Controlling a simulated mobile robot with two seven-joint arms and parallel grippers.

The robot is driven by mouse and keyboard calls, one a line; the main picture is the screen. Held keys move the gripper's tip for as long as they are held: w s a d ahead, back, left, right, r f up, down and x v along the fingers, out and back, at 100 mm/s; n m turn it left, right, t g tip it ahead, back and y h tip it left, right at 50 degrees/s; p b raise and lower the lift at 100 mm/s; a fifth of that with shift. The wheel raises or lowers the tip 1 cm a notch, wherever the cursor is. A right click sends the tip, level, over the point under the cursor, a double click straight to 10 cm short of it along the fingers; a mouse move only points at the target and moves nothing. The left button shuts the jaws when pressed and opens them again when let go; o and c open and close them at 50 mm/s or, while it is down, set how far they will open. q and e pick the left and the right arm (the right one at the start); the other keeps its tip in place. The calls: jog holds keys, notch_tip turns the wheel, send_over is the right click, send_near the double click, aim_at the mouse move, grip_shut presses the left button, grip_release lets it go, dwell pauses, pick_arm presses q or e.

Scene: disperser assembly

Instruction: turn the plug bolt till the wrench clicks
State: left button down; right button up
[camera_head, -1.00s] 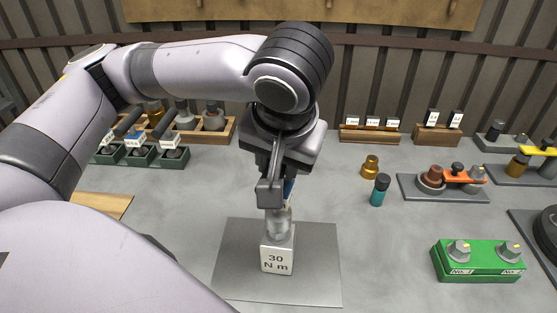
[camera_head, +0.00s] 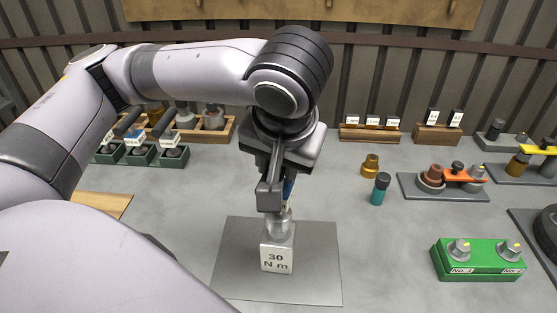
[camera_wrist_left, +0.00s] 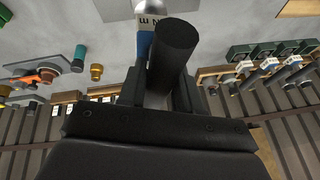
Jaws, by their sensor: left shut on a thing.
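My left gripper (camera_head: 271,200) is shut on a torque wrench and points down over the grey mat. The wrench's black handle (camera_wrist_left: 175,50) rises between the fingers in the left wrist view. A blue part of the wrench (camera_head: 289,188) shows beside the gripper in the head view. My right gripper is not in view.
The grey mat (camera_head: 320,275) lies under the block. At right are a green block (camera_head: 478,262) with two bolts, and a teal-and-black piece (camera_head: 380,188) beside a brass piece (camera_head: 370,165). Green trays (camera_head: 138,157) with black-handled tools stand at the left back.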

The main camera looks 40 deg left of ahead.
pick_arm(q)
jog(key=shift+f+b, duration=0.45)
jog(key=shift+f, duration=0.95)
jog(key=shift+m+t+h, duration=0.3)
jog(key=shift+m+h, duration=0.3)
jog(key=shift+m, duration=0.9)
jog(key=shift+m+t+h, duration=0.3)
jog(key=shift+m+h, duration=0.3)
jog(key=shift+m, duration=0.9)
jog(key=shift+m+h, duration=0.6)
jog(key=shift+m, duration=0.7)
jog(key=shift+m+h, duration=0.8)
jog(key=shift+m, duration=1)
jog(key=shift+n+p, duration=0.4)
jog(key=shift+p, duration=0.1)
jog(key=shift+r, duration=0.2)
